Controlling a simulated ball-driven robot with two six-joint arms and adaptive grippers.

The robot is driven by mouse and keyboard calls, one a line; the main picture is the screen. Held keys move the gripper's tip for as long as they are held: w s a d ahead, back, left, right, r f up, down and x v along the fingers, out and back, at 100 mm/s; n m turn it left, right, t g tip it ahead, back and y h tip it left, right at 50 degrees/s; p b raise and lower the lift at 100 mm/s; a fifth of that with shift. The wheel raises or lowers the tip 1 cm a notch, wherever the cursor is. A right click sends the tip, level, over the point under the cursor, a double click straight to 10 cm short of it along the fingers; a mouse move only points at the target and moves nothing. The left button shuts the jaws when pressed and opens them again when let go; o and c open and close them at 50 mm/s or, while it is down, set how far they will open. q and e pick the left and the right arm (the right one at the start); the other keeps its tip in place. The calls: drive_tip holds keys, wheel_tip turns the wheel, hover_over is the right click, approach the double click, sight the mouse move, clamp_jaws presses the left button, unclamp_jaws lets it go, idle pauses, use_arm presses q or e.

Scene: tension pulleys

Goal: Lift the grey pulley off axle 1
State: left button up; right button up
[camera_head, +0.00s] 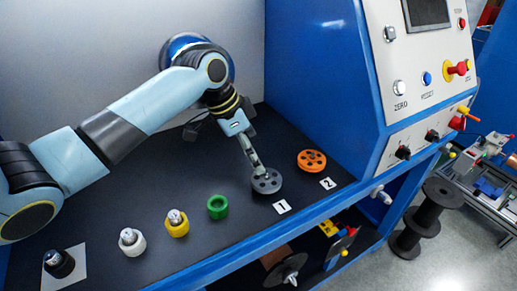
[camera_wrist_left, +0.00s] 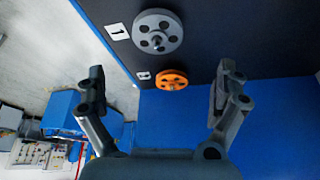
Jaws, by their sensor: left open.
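The grey pulley (camera_head: 267,181) is a flat disc with round holes, lying on the black bench top beside the label 1 (camera_head: 282,207). It also shows in the left wrist view (camera_wrist_left: 150,43), with the tip of axle 1 (camera_wrist_left: 157,41) at its centre. My left gripper (camera_head: 257,169) points down over the pulley's upper-left side in the head view. In the left wrist view its fingers (camera_wrist_left: 162,72) are spread wide with nothing between them, and the pulley appears ahead of the fingertips, apart from them. My right gripper is in neither view.
An orange pulley (camera_head: 311,160) sits beside the label 2 (camera_head: 327,184). Left of the grey pulley stand a green ring (camera_head: 218,207), a yellow-based piece (camera_head: 176,224), a white-based piece (camera_head: 132,242) and a black piece (camera_head: 59,264). A blue control cabinet (camera_head: 345,100) rises at right.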

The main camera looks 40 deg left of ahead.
sight(268, 175)
use_arm(q)
drive_tip(key=x, duration=1)
drive_tip(key=shift+s+d, duration=0.1)
drive_tip(key=shift+d, duration=0.05)
drive_tip(key=shift+c, duration=0.4)
drive_tip(key=c, duration=1.3)
drive_tip(key=shift+r+p, duration=1.8)
drive_tip(key=shift+p, duration=0.2)
